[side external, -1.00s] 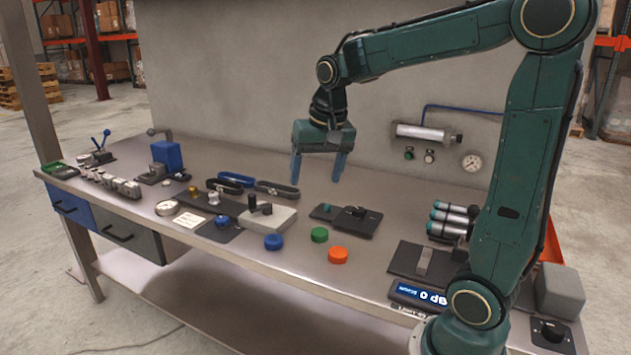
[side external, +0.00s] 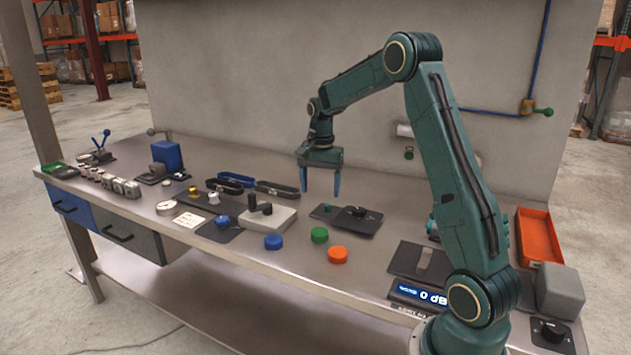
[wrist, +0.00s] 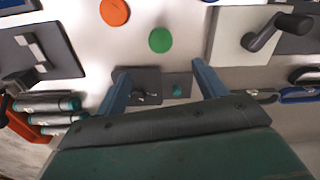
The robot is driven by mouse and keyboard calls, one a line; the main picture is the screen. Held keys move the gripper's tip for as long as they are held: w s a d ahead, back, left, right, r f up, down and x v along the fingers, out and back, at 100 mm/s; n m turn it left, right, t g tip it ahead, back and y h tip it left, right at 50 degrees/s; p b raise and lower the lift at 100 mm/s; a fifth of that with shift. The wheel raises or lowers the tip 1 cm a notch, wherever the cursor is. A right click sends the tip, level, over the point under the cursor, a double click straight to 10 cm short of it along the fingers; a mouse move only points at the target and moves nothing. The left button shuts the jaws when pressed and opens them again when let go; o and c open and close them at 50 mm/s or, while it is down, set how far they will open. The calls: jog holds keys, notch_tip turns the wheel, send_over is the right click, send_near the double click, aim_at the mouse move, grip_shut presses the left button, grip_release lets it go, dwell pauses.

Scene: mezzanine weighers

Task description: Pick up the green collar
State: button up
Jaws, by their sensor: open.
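The green collar (side external: 319,235) is a short round piece lying flat on the bench, between a blue collar (side external: 273,242) and an orange collar (side external: 338,255). In the wrist view the green collar (wrist: 160,40) shows above the fingertips, near the top middle, with the orange collar (wrist: 115,12) to its upper left. My gripper (side external: 321,194) is open and empty, pointing down, above the bench and behind the green collar. In the wrist view my gripper's blue fingers (wrist: 160,75) stand apart with a dark plate and a small teal knob seen between them.
A dark plate with a knob (side external: 358,220) lies behind the collars. A grey block with a black lever (side external: 267,217) stands to the left. A scale with a lit display (side external: 420,293) is at the right, near an orange tray (side external: 540,238). The bench front is clear.

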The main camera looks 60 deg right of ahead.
aim_at(319, 228)
jog(key=shift+f, duration=0.1)
jog(key=shift+a+f, duration=0.15)
jog(key=shift+f, duration=6.65)
jog(key=c, duration=1.1)
